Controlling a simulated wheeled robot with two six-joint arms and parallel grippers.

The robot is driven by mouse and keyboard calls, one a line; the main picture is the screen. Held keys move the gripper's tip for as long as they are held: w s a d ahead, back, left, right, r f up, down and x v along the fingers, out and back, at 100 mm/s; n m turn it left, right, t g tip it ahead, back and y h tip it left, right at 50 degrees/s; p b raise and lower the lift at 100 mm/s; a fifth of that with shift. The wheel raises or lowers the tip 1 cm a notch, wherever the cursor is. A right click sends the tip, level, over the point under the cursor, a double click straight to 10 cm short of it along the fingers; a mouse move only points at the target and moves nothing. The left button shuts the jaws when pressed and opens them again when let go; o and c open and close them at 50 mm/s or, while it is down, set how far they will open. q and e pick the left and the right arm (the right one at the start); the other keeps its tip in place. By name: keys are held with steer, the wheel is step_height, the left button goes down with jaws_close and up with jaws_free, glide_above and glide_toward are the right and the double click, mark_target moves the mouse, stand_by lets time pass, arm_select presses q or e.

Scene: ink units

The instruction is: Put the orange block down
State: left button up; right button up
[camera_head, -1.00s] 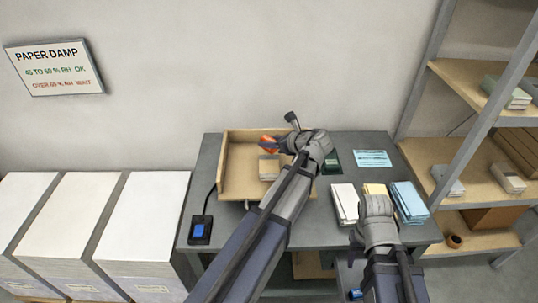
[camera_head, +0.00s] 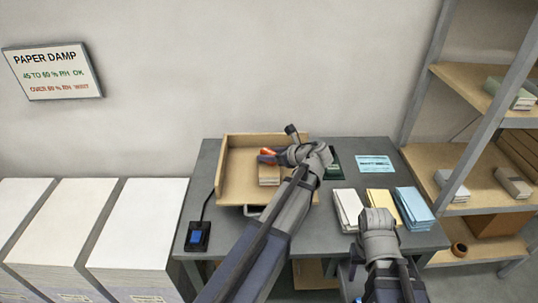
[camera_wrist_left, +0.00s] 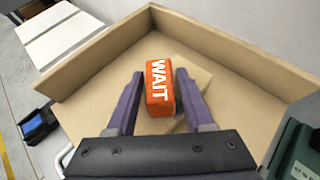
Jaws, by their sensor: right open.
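The orange block (camera_head: 267,154), marked WAIT, is at my left gripper (camera_head: 270,156) over the tan tray. A tan-topped stack (camera_wrist_left: 195,72) is right below the block. Whether the block touches the stack is unclear. My right gripper (camera_head: 377,218) is open at the table's front right, beside the paper stacks; its fingertips are hard to see.
The wooden tray (camera_head: 228,185) has raised walls around the block. A black device with a blue screen (camera_head: 198,235) is left of it. White (camera_head: 347,208), yellow (camera_head: 383,205) and blue (camera_head: 414,205) paper stacks stand right. A dark green box (camera_head: 334,168) is close by.

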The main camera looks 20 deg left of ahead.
arm_select(q)
steer(key=shift+o, duration=0.9)
steer(key=shift+r, duration=0.25)
steer(key=p+v, duration=0.6)
steer(key=v, duration=0.5)
steer(key=s+d+f+n+g+h, duration=0.2)
steer(key=s+d+f+n+h, duration=0.3)
steer(key=s+d+n, duration=0.3)
steer(key=s+d+f+n+g+h, duration=0.2)
steer(key=s+d+f+n+h, duration=0.3)
steer(key=s+d+n, duration=0.4)
steer(key=s+f+n, duration=0.1)
steer(key=s, duration=0.2)
steer(key=shift+s, duration=0.1)
